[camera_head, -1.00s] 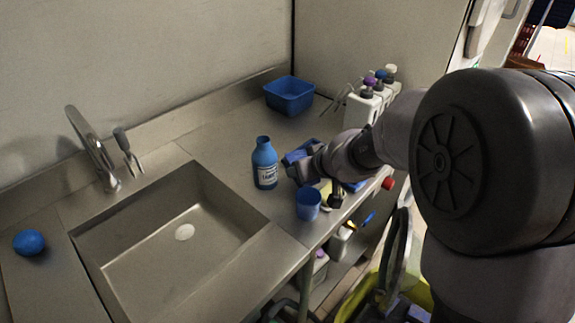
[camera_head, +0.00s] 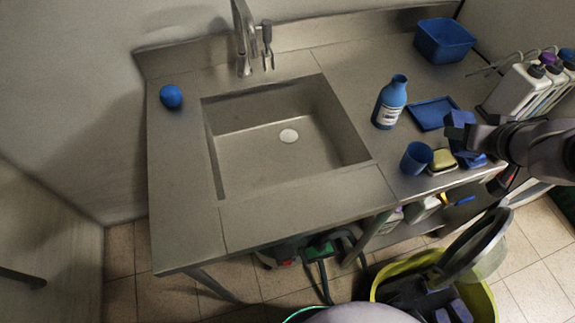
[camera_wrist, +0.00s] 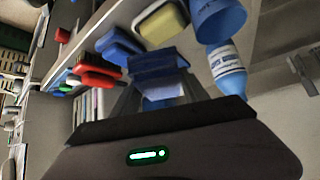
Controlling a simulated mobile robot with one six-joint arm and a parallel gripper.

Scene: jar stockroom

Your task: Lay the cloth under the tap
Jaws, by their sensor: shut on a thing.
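My gripper (camera_head: 468,138) is shut on a blue cloth (camera_head: 459,122), over the right part of the counter beside the blue cup (camera_head: 416,158). In the wrist view the folded cloth (camera_wrist: 158,66) sits between the fingers. The chrome tap (camera_head: 244,38) stands behind the sink (camera_head: 245,160), at the upper middle of the head view, well to the left of my gripper. The sink floor under the tap is bare except for a pale round drain (camera_head: 289,136).
A blue bottle (camera_head: 390,103), a flat blue tray-like piece (camera_head: 433,112) and a yellow sponge (camera_head: 442,160) are near my gripper. A blue basin (camera_head: 445,40) and white dispensers (camera_head: 515,88) stand farther back. A blue ball (camera_head: 171,96) lies left of the sink. A yellow bucket (camera_head: 480,296) is on the floor.

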